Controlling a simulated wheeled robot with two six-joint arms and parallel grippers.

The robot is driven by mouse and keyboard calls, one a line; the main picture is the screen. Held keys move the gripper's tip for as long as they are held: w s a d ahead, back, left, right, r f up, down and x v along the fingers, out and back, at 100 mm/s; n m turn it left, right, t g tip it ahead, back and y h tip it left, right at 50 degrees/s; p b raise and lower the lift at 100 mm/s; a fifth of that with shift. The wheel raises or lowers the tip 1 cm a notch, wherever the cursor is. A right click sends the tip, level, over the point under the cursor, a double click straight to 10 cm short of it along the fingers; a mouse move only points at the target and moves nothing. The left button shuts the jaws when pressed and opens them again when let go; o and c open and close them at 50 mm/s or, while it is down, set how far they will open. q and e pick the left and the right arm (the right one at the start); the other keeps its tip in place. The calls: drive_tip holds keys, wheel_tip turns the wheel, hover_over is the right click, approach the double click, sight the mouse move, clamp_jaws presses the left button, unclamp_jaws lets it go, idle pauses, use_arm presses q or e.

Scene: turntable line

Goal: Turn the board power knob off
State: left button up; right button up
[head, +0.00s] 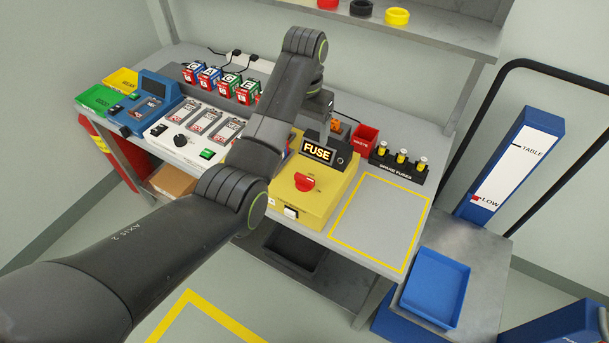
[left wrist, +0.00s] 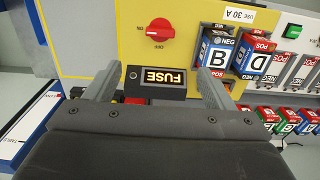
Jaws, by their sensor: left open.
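The yellow board (head: 325,200) stands on the bench, with a red knob (head: 304,182) on its top face. A lit FUSE display (head: 318,150) stands at the board's back edge and shows upside down in the left wrist view (left wrist: 156,82). My left gripper (left wrist: 158,88) is open and empty. Its fingers appear on either side of the display in that view, apart from the knob. In the head view the hand is over the board's back part. My right gripper is not in view.
A white panel (head: 200,130) with several battery slots lies left. A spare-fuse rack (head: 398,163) and red bin (head: 364,138) stand behind right. The yellow-outlined area (head: 380,220) is clear. A blue tray (head: 436,290) sits lower right.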

use_arm(q)
drive_tip(key=b, duration=0.4)
hover_over(304, 177)
wheel_tip(304, 177, down, 6)
wheel_tip(304, 177, down, 11)
drive_tip(key=shift+p, duration=0.9)
drive_tip(key=shift+c, duration=0.5)
drive_tip(key=c, duration=0.9)
